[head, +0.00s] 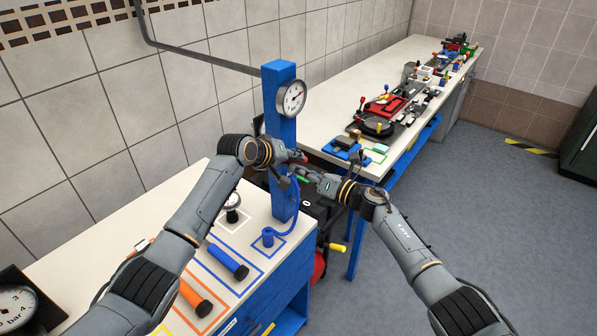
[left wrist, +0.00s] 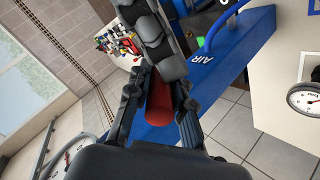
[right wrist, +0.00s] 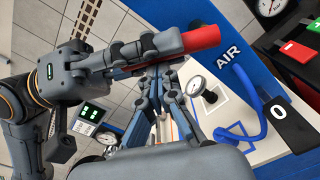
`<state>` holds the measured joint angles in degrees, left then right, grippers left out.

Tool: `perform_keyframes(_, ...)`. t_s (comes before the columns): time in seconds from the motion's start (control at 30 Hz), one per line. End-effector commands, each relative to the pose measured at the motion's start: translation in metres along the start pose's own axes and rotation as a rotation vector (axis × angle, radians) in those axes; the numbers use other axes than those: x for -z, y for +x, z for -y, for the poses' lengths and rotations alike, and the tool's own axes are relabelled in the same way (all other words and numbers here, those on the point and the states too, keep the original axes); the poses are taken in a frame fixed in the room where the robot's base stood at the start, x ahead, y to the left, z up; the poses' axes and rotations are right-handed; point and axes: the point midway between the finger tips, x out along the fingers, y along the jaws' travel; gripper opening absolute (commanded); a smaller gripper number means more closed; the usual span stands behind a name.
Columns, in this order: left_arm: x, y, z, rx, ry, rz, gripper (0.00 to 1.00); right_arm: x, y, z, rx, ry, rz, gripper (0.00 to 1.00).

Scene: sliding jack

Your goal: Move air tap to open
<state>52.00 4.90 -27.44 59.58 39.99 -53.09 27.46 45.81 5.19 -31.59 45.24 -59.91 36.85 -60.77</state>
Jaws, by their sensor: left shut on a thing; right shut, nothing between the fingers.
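The red tap handle (right wrist: 200,38) is a red cylinder held in my left gripper (right wrist: 150,48), at the blue post (head: 280,125). It also shows between the left fingers in the left wrist view (left wrist: 160,103). The post carries a white AIR label (right wrist: 229,50). The tap's mount is hidden by the grippers. My right gripper (right wrist: 160,82) is shut and empty, its fingertips close to the left fingers and the handle; I cannot tell whether they touch. The left gripper also shows beside the post in the head view (head: 298,157).
A round gauge (head: 291,97) sits on the post. A blue hose (head: 290,215) curves down to the near bench. Blue (head: 229,262) and orange-handled (head: 195,298) tools lie there in outlines. A long bench (head: 350,85) holds several fixtures.

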Motion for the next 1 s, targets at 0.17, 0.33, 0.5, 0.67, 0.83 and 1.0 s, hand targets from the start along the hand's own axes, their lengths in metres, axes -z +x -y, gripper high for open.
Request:
perform_keyframes(0.17, 0.0, 0.0, 0.0, 0.001, 0.0, 0.0, 0.0, -0.01, 0.001, -0.001, 0.001, -0.002, 0.006, 0.0)
perform_keyframes(0.33, 0.0, 0.0, 0.0, 0.001, 0.0, 0.0, 0.32, -0.014, 0.001, -0.001, 0.001, -0.003, 0.011, 0.0)
perform_keyframes(0.5, 0.0, 0.0, 0.001, 0.001, 0.0, 0.001, 0.45, -0.013, 0.001, -0.001, 0.0, -0.003, 0.01, 0.0)
perform_keyframes(0.67, 0.0, 0.0, 0.001, 0.001, 0.0, 0.001, 0.45, -0.011, 0.001, -0.001, 0.0, -0.003, 0.007, 0.0)
perform_keyframes(0.83, 0.001, -0.007, 0.001, 0.001, 0.001, -0.001, 0.45, -0.009, 0.001, -0.001, 0.0, -0.002, 0.004, 0.0)
perform_keyframes(1.0, 0.001, -0.026, 0.001, 0.0, 0.001, -0.003, 0.45, -0.009, 0.001, -0.001, 0.0, -0.002, 0.003, 0.0)
